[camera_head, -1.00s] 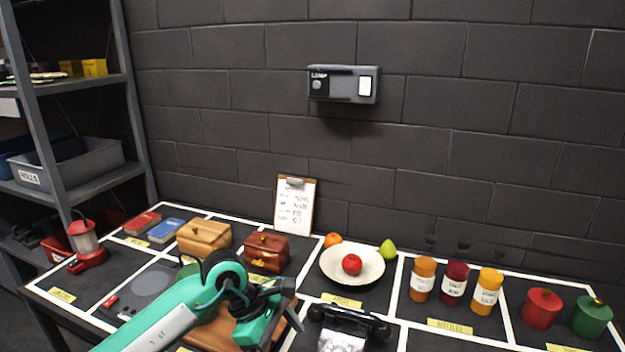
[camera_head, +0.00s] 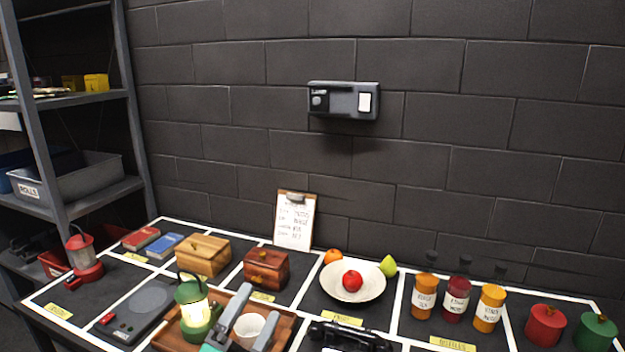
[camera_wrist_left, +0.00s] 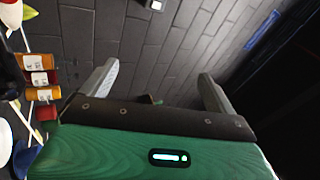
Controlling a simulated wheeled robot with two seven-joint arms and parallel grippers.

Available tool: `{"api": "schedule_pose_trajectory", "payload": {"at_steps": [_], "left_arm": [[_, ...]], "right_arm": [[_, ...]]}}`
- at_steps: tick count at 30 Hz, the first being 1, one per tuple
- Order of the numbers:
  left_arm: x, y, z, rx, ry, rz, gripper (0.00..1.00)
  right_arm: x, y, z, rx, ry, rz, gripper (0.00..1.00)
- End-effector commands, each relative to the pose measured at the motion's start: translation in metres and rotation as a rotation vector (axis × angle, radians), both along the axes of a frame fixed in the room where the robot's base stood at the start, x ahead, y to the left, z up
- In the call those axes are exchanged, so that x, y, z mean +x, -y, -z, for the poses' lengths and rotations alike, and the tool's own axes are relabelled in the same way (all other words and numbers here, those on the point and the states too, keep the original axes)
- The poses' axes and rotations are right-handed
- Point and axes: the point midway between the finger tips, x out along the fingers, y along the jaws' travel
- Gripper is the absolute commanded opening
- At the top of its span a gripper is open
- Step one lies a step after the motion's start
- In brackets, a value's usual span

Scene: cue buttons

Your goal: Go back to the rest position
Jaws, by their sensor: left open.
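My left gripper (camera_head: 260,300) is low in the head view, in front of the wooden tray (camera_head: 285,328). Its two grey fingers point up and stand apart, with nothing held between them. In the left wrist view, the open fingers (camera_wrist_left: 157,76) have only dark wall behind them. A white cup (camera_head: 249,328) shows partly between the fingers in the head view, behind them. My right gripper is in neither view.
A lit green lantern (camera_head: 195,312) stands just left of the gripper. A black telephone (camera_head: 350,338), a plate (camera_head: 372,285) with a red fruit, bottles (camera_head: 456,298) and canisters (camera_head: 546,325) stand to the right. A wall box (camera_head: 343,100) hangs above.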

Motion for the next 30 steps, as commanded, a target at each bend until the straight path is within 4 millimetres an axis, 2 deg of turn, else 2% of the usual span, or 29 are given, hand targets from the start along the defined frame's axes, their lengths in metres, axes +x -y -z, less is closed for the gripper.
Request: {"api": "schedule_pose_trajectory", "payload": {"at_steps": [1, 4, 8, 11, 15, 18, 21, 27, 30], "left_arm": [[0.001, -0.017, 0.017, -0.083, -0.110, -0.046, 0.92], [0.000, -0.051, 0.055, -0.248, -0.332, -0.144, 0.92], [-0.018, -0.089, 0.115, -0.449, -0.629, -0.273, 0.92], [-0.045, -0.110, 0.163, -0.589, -0.859, -0.376, 0.92], [-0.098, -0.129, 0.223, -0.753, -1.166, -0.516, 0.92], [-0.136, -0.134, 0.253, -0.832, -1.342, -0.600, 0.92], [-0.171, -0.136, 0.272, -0.889, -1.485, -0.671, 0.92], [-0.234, -0.135, 0.296, -0.966, -1.726, -0.792, 0.92], [-0.256, -0.134, 0.306, -0.986, -1.813, -0.839, 0.92]], "right_arm": [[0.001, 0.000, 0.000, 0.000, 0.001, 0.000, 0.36], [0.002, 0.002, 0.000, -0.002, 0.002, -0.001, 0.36], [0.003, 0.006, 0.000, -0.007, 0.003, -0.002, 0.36], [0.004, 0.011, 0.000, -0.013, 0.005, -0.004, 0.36], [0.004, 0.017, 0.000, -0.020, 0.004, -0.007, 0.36], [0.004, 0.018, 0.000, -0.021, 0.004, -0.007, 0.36], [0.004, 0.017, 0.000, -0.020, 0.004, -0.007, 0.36], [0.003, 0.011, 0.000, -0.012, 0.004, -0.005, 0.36], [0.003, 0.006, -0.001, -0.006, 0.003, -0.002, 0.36]]}}
